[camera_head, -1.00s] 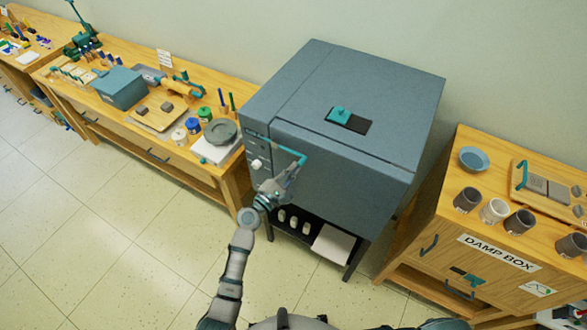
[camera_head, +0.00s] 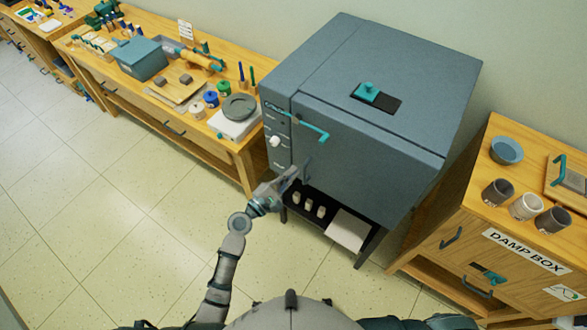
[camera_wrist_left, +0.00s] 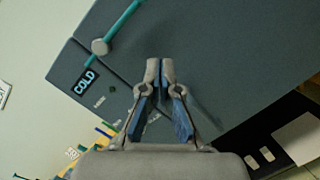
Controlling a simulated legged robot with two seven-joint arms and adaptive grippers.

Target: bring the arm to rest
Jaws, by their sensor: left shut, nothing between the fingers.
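My left gripper (camera_head: 292,174) is in front of the lower front of a large grey-blue kiln (camera_head: 365,148), below its teal handle (camera_head: 302,128). In the left wrist view, my left gripper (camera_wrist_left: 159,68) has its fingertips together with nothing between them, facing the kiln front. The teal handle (camera_wrist_left: 121,22) is above and left of the fingertips there, apart from them. A label reading COLD (camera_wrist_left: 86,82) shows on the kiln front. The kiln front looks closed. I cannot make out my right gripper in the head view.
A wooden bench (camera_head: 160,112) with a teal box (camera_head: 140,58), jars and a grey disc stands at left. The damp box cabinet (camera_head: 510,255) with several cups stands at right. Under the kiln is a shelf with small pale pieces (camera_head: 308,205). The floor (camera_head: 125,215) at left is clear.

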